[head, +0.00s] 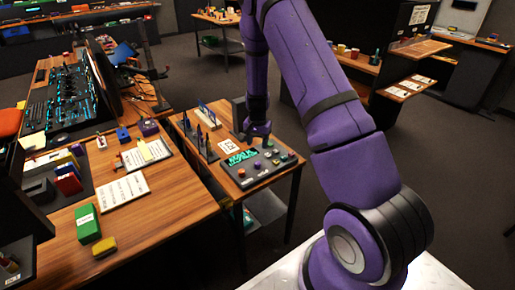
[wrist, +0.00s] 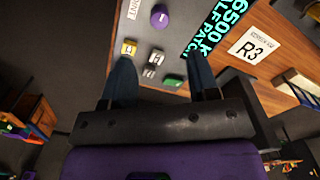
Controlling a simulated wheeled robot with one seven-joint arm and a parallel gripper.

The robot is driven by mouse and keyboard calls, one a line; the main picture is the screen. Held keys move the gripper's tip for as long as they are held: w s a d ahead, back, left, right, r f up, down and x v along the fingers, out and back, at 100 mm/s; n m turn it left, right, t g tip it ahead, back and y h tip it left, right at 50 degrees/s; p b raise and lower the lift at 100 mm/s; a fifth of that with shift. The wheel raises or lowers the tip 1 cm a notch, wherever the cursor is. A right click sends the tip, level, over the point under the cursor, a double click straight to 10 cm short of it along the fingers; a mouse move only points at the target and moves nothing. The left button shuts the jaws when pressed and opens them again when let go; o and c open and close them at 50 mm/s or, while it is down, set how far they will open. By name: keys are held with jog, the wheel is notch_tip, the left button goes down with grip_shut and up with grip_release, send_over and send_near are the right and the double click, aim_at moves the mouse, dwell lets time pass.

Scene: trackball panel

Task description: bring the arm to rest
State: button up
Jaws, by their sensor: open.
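My purple arm (head: 325,100) reaches from the lower right over to the small wooden table. My gripper (head: 258,138) points down just above the far edge of the grey trackball panel (head: 250,176). In the wrist view, the two dark fingers of my gripper (wrist: 162,82) are spread apart with nothing between them. I cannot tell whether a fingertip touches the panel.
Small upright racks (head: 207,117) stand at the table's far left. A larger wooden desk (head: 165,205) with papers, a green box (head: 88,224) and a console is on the left. Dark floor lies open behind the table.

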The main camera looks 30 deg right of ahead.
jog(key=shift+r, duration=0.15)
dwell(0.4)
jog(key=s+a+r+n+t, duration=0.1)
jog(key=s+a+r+n, duration=0.15)
jog(key=r, duration=0.65)
jog(key=s+a+r+n+t+y, duration=0.1)
jog(key=s+a+r, duration=0.3)
jog(key=r, duration=0.6)
jog(key=s+a+r+n+t, duration=0.1)
jog(key=s+a+r, duration=0.2)
jog(key=r, duration=0.6)
jog(key=s+a+r+n, duration=0.2)
jog(key=s+r, duration=0.2)
jog(key=s, duration=0.4)
jog(key=s+a+r+n+t, duration=0.1)
jog(key=s+r, duration=0.3)
jog(key=s, duration=0.4)
jog(key=s+a+r+n+t+h, duration=0.1)
jog(key=s+a+r+n, duration=0.1)
jog(key=s, duration=0.7)
notch_tip(320, 180, up, 2)
jog(key=shift+a+r+n, duration=0.15)
jog(key=shift+a+n, duration=0.25)
jog(key=shift+n, duration=0.25)
jog(key=shift+w, duration=0.1)
